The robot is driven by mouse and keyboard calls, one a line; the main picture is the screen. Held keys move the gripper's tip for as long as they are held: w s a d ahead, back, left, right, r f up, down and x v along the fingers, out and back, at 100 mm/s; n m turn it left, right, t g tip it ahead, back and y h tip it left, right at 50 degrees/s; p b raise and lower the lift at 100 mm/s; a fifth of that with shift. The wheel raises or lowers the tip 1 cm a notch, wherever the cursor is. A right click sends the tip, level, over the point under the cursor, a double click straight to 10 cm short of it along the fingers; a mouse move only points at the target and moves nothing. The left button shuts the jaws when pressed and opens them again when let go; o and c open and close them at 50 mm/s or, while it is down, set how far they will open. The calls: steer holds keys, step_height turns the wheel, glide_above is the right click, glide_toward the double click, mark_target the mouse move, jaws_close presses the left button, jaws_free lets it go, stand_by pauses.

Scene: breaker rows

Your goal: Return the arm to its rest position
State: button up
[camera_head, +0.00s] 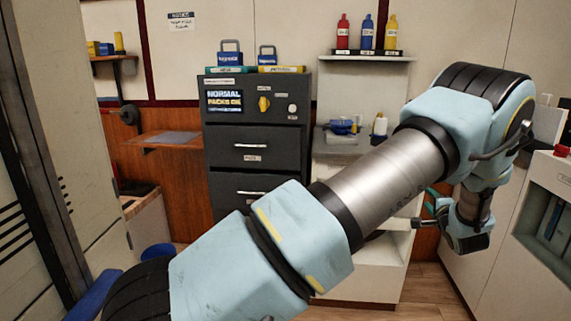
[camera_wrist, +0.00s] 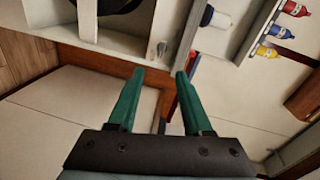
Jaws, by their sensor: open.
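My arm stretches across the head view from the lower left to the upper right, then bends down at its far end. My gripper (camera_wrist: 159,72) shows in the wrist view with two green fingers spread apart and nothing between them. The fingers appear to touch nothing, though the gap to the shelf unit is hard to judge.
A dark cabinet (camera_head: 258,130) with drawers and a knob stands at the back centre. The white shelf unit (camera_head: 385,270) stands right of it, with red, blue and yellow bottles (camera_head: 366,33) on top. A white counter (camera_head: 520,232) is close at the right. A tall panel (camera_head: 65,130) is at the left.

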steer(key=w+a+r+n+g+p, duration=0.1)
steer(key=a+r+n+g+p, duration=0.25)
steer(key=a, duration=0.85)
steer(key=w+a+r+n+g+p, duration=0.2)
steer(key=a+r+n+g, duration=0.25)
steer(key=a, duration=0.75)
steer(key=s+a+r+n+g+y+p, duration=0.1)
steer(key=s+a+r+n+g+p, duration=0.1)
steer(key=s+a, duration=1)
steer(key=s+a+r+n+g+y+p, duration=0.1)
steer(key=s+a+r+n+g, duration=0.2)
steer(key=s+a, duration=0.9)
steer(key=a+n+g, duration=0.1)
steer(key=n, duration=0.2)
steer(key=shift+s+r+n+g+p, duration=0.15)
steer(key=shift+s+n+g+p, duration=0.1)
steer(key=shift+n+g+p, duration=0.15)
